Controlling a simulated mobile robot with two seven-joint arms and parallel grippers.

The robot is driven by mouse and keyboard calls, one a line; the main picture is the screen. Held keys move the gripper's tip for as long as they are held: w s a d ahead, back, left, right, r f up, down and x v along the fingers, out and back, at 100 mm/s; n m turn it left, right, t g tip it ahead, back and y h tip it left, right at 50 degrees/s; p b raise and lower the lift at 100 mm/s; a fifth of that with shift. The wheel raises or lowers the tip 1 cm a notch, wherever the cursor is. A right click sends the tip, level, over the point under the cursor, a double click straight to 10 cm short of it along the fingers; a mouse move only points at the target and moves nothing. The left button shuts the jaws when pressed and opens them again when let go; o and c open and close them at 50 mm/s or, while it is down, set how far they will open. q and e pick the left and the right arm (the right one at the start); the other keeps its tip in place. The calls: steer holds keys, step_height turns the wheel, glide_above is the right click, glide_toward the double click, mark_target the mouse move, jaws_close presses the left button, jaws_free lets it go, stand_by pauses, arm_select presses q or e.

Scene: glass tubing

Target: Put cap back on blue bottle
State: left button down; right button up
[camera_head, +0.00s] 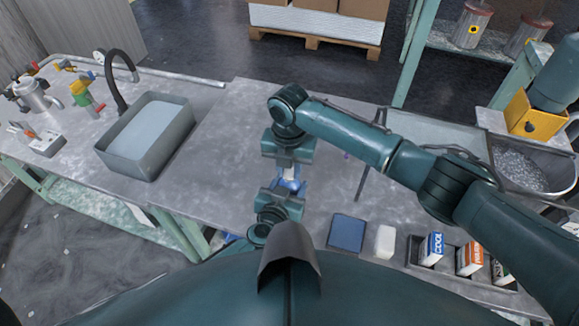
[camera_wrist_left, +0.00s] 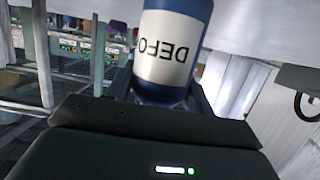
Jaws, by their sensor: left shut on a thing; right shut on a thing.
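The blue bottle (camera_head: 290,186) stands between my two grippers, with a white label. In the left wrist view, the bottle (camera_wrist_left: 168,50) fills the middle, with large dark letters on its label. Its top is cut off there. My left gripper (camera_head: 282,192) is shut on the bottle from the near side. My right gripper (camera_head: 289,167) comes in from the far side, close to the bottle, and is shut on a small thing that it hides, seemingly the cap. I cannot tell whether the cap touches the bottle's neck.
A grey basin (camera_head: 148,170) stands at left by a black tap (camera_head: 118,80). A blue sponge (camera_head: 346,232), a white block (camera_head: 385,241) and a tray of small boxes (camera_head: 431,248) lie at the near right.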

steer(key=m, duration=0.5)
steer(key=shift+a, duration=0.15)
steer(key=m, duration=0.5)
steer(key=shift+w, duration=0.1)
steer(key=m, duration=0.7)
steer(key=shift+w+a, duration=0.1)
steer(key=shift+w, duration=0.05)
steer(key=m, duration=0.7)
steer(key=shift+w+m, duration=0.1)
steer(key=shift+m, duration=0.3)
steer(key=m, duration=0.7)
steer(key=shift+w+d, duration=0.1)
steer(key=shift+d, duration=0.15)
steer(key=o, duration=0.9)
steer(key=shift+r, duration=2.2)
